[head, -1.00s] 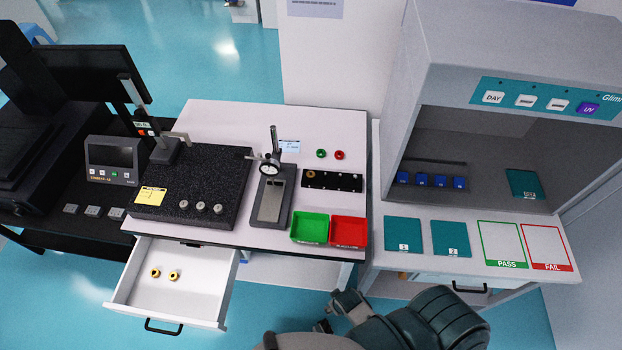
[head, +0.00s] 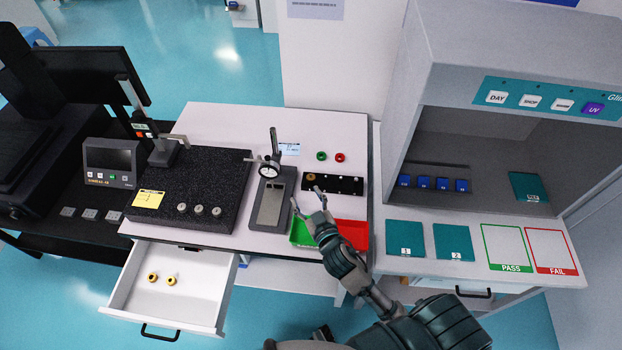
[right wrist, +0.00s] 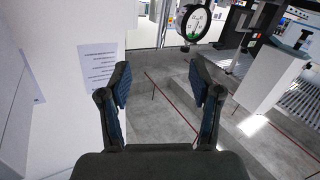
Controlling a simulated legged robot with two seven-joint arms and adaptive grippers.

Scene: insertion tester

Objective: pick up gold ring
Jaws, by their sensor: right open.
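Two gold rings lie in the open white drawer (head: 190,300): one gold ring (head: 152,278) on the left and another gold ring (head: 172,280) beside it. A third gold ring (head: 311,177) sits at the left end of a black block (head: 340,185) on the table. My right gripper (head: 306,196) is open and empty above the green and red trays, its fingers pointing toward the black block. In the right wrist view, my right gripper (right wrist: 158,80) has its fingers apart with nothing between them, and no ring shows there. My left gripper is out of view.
The dial gauge (head: 269,170) stands left of the right gripper; its dial also shows in the right wrist view (right wrist: 194,23). A green tray (head: 301,234) and red tray (head: 354,236) sit below the gripper. A black granite plate (head: 215,170) bears several metal pieces.

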